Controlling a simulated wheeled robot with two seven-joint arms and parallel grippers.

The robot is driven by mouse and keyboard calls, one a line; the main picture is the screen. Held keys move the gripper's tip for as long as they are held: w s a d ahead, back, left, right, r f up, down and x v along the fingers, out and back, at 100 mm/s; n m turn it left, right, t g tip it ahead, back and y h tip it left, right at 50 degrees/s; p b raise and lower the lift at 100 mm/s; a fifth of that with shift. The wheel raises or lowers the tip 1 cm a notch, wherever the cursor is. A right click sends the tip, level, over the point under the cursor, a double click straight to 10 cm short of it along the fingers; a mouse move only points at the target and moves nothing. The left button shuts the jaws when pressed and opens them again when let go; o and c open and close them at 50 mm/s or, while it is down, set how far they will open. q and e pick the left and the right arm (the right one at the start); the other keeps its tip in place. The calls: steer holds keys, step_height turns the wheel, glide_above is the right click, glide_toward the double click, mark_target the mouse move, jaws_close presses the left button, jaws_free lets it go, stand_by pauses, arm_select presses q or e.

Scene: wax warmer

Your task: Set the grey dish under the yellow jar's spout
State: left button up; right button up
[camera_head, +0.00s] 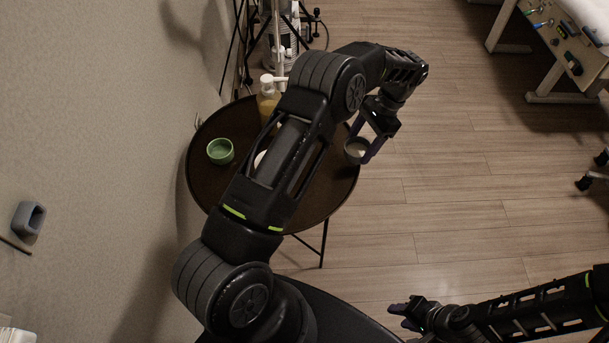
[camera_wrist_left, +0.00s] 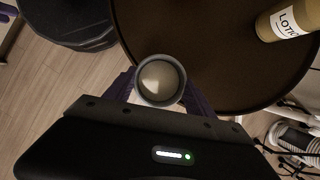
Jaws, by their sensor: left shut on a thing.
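The grey dish (camera_head: 355,149) is at the right edge of the round dark table in the head view. My left gripper (camera_head: 363,141) is shut on it. In the left wrist view, the grey dish (camera_wrist_left: 160,80) is upright between the two fingers, with a pale inside; it overlaps the table edge. The yellow jar (camera_head: 267,106) has a white pump top and stands on the far left part of the table, partly behind my left arm. Its label shows in the left wrist view (camera_wrist_left: 288,22). My right gripper (camera_head: 404,314) is low on the right, away from the table.
A green dish (camera_head: 220,151) sits at the left of the round table (camera_head: 205,184). A white thing (camera_head: 260,158) is mostly hidden by my left arm. The wall is close on the left. A white-legged bench (camera_head: 548,87) stands far right, with open floor between.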

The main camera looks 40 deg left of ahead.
arm_select(q)
steer(key=s+a+p, duration=0.1)
steer(key=s+a, duration=0.1)
steer(key=s, duration=0.2)
steer(key=s+a+p, duration=0.1)
steer(key=s+a, duration=0.1)
steer(key=s, duration=0.2)
steer(key=s+a, duration=0.3)
steer(key=s, duration=0.1)
steer(key=shift+s+a+r+p, duration=0.1)
steer(key=shift+s+r+p, duration=0.1)
steer(key=shift+p, duration=0.2)
steer(key=shift+s+a+f, duration=0.2)
steer(key=shift+s+a, duration=0.05)
steer(key=shift+s, duration=0.15)
steer(key=shift+s+a, duration=0.1)
steer(key=shift+s, duration=0.1)
steer(key=shift+s+a, duration=0.15)
steer(key=shift+s, duration=0.2)
step_height(320, 180, down, 3)
steer(key=shift+r+p, duration=0.1)
steer(key=shift+p, duration=0.35)
steer(key=shift+w+f, duration=0.1)
steer(key=shift+f, duration=0.2)
